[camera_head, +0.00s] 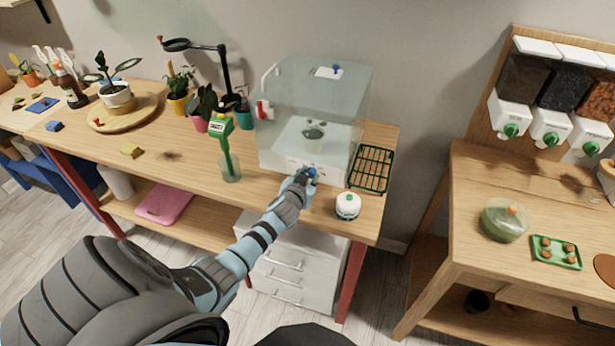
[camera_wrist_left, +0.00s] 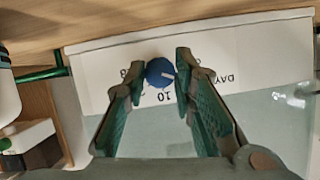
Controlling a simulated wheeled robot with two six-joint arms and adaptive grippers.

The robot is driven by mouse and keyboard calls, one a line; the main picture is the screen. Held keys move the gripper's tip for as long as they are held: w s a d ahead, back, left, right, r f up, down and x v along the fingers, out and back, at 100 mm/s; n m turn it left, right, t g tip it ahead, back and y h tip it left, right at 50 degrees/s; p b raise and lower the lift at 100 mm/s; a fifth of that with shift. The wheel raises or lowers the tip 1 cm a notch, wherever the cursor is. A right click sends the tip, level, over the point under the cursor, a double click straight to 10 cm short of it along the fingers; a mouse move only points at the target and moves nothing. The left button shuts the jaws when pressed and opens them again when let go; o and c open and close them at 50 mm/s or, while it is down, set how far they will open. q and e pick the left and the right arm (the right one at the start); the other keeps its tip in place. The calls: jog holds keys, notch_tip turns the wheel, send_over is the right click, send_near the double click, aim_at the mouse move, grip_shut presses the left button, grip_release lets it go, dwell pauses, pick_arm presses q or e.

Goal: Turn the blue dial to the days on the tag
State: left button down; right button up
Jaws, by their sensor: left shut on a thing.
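The blue dial (camera_head: 310,172) sits on the white front panel of a clear box (camera_head: 315,100) on the wooden bench. In the left wrist view the blue dial (camera_wrist_left: 159,71) has a white pointer mark, aimed to the right of the picture. Printed figures surround it; upside down, a 10 and "DAY" can be read, and the other figures are partly hidden by the fingers. My left gripper (camera_head: 300,180) is shut on the dial, with a fingertip on each side of it (camera_wrist_left: 158,66). A green tag-like head (camera_head: 220,126) stands on a stem in a glass; its lettering is too small to read.
A white round container (camera_head: 347,206) stands close to the right of my left gripper. A green wire rack (camera_head: 372,169) lies beside the clear box. Potted plants and a black lamp (camera_head: 225,75) stand behind; the bench front left is mostly clear.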

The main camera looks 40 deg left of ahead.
pick_arm(q)
jog(key=shift+d+m+y+b, duration=0.1)
jog(key=shift+m+y+b, duration=0.5)
jog(key=shift+m+b, duration=0.15)
jog(key=c, duration=1.3)
grip_release()
jog(key=shift+c, duration=0.2)
jog(key=v, duration=1.2)
jog(key=shift+w+r+m, duration=0.1)
jog(key=shift+w+m, duration=0.05)
jog(key=shift+m, duration=0.1)
